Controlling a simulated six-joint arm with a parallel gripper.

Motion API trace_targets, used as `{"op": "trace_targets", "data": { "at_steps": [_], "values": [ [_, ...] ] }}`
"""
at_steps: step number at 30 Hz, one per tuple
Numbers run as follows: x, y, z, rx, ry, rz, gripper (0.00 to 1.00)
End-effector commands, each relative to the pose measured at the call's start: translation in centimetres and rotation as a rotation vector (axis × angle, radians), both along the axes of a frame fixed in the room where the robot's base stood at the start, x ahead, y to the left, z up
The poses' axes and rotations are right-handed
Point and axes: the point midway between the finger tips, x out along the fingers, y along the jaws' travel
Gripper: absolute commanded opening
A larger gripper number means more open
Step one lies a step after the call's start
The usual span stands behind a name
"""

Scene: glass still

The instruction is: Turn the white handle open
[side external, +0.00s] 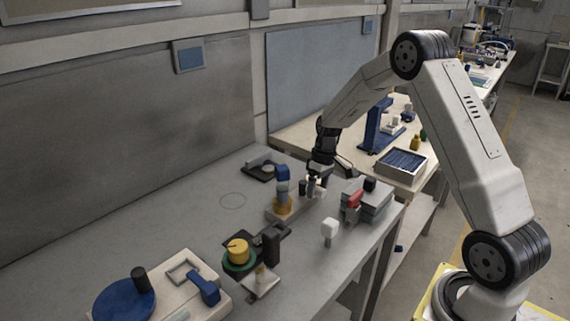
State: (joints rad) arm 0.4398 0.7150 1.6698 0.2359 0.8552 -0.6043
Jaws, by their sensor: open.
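A small white block-shaped piece (330,227) on a short stem stands near the front edge of the grey bench; it looks like the white handle, but it is too small here to make out how it is turned. My gripper (316,183) points down over the bench, behind and slightly left of the white piece and apart from it. It is open, and I see nothing held in it. Its fingertips are small and dark against the parts around them, so what lies directly between them is unclear.
A grey box with a red part (355,198) is close right. A yellow knob (238,250) and a blue disc (124,301) are nearer the camera.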

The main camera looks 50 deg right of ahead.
Motion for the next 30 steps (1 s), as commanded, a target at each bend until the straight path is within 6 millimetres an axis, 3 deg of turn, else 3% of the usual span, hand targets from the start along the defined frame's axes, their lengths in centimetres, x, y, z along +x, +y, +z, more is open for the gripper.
{"op": "trace_targets", "data": {
  "at_steps": [4, 9, 12, 30],
  "values": [
    [-0.01, 0.01, 0.0, 0.0, 0.0, 0.0, 0.79],
    [-0.01, 0.0, 0.02, 0.0, 0.0, 0.0, 0.25],
    [0.0, 0.0, 0.03, 0.0, 0.0, 0.0, 0.0],
    [0.05, -0.46, 0.04, -0.001, 0.0, 0.084, 0.0]
  ]
}}
